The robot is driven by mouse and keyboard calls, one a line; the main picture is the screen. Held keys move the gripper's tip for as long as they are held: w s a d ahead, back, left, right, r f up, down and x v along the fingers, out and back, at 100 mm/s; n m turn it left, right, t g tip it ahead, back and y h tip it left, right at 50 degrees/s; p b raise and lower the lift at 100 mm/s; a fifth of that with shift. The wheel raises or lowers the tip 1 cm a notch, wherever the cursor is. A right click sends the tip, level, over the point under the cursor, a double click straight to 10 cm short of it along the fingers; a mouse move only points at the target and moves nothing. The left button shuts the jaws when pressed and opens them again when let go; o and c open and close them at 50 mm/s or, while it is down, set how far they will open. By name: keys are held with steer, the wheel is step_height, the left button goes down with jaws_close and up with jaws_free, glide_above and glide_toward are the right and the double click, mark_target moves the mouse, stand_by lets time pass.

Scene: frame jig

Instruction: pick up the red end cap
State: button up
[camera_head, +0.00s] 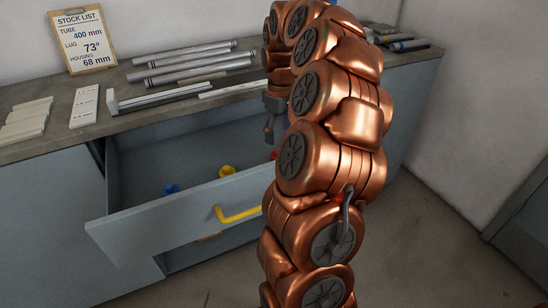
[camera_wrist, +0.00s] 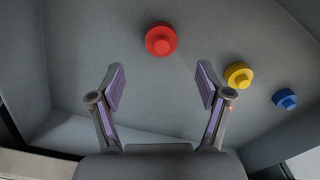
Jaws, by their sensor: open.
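The red end cap (camera_wrist: 161,39) lies on the drawer floor, ahead of and roughly centred between the fingers in the wrist view. In the head view only a sliver of the red end cap (camera_head: 274,155) shows beside my arm. My gripper (camera_wrist: 160,85) is open and empty, its two fingers spread apart and not touching the cap. In the head view my gripper (camera_head: 269,133) points down over the open drawer, partly hidden by my arm.
A yellow cap (camera_wrist: 239,75) and a blue cap (camera_wrist: 285,99) lie to the right in the wrist view. The drawer (camera_head: 165,212) is pulled open, with a yellow handle (camera_head: 238,214). Tubes (camera_head: 190,62), white strips and a clipboard (camera_head: 82,38) are on the counter.

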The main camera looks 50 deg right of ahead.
steer(key=shift+s+d+f, duration=0.1)
steer(key=shift+s+f, duration=0.05)
steer(key=shift+f, duration=1.25)
steer(key=shift+a+f, duration=0.15)
steer(key=shift+f, duration=1.05)
steer(key=shift+a+f, duration=0.1)
steer(key=shift+f, duration=1.05)
steer(key=c, duration=0.8)
